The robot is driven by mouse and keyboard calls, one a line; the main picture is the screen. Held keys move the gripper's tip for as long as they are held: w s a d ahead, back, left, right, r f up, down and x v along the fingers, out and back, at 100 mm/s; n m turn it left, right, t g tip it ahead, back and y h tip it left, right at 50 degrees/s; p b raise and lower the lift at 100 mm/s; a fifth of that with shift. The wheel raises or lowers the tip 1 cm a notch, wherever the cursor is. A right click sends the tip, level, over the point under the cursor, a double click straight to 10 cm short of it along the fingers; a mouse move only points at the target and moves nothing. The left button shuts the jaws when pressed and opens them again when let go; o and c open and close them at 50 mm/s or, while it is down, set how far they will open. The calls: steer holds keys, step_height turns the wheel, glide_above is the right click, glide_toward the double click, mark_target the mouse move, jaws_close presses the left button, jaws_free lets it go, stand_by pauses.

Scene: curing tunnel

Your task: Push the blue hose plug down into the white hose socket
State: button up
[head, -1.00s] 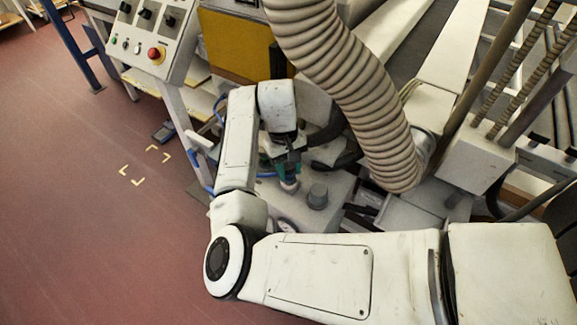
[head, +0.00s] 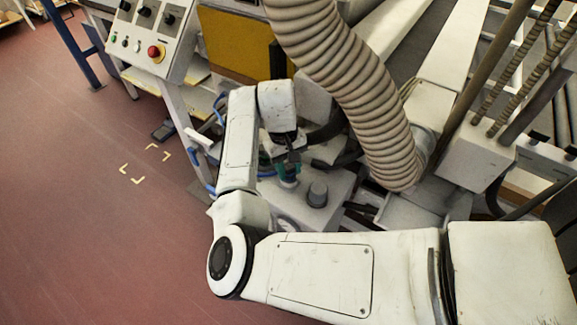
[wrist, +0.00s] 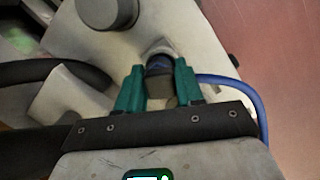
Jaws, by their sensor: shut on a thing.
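My gripper (wrist: 157,90) has teal fingers and is shut on the blue hose plug (wrist: 158,66) in the wrist view. The plug's dark lower body shows between the fingers. The white hose socket (wrist: 158,47) shows as a pale rim at the plug's far end; the plug's tip is at or in it, and how deep I cannot tell. In the head view my gripper (head: 288,170) is small, upright over the white block, and the plug and socket there are mostly hidden by the fingers.
A grey round knob (head: 317,194) stands on the white block close to the right of my gripper. A blue hose (wrist: 240,88) curves beside the fingers. A large ribbed duct (head: 350,90) hangs to the right. A control panel (head: 150,40) stands at the upper left.

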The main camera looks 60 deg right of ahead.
steer(key=o, duration=1.1)
steer(key=shift+o, duration=0.2)
step_height(320, 180, up, 11)
steer(key=w, duration=0.1)
steer(key=shift+w+d+f, duration=0.15)
steer(key=shift+w+d, duration=0.05)
steer(key=shift+w, duration=0.1)
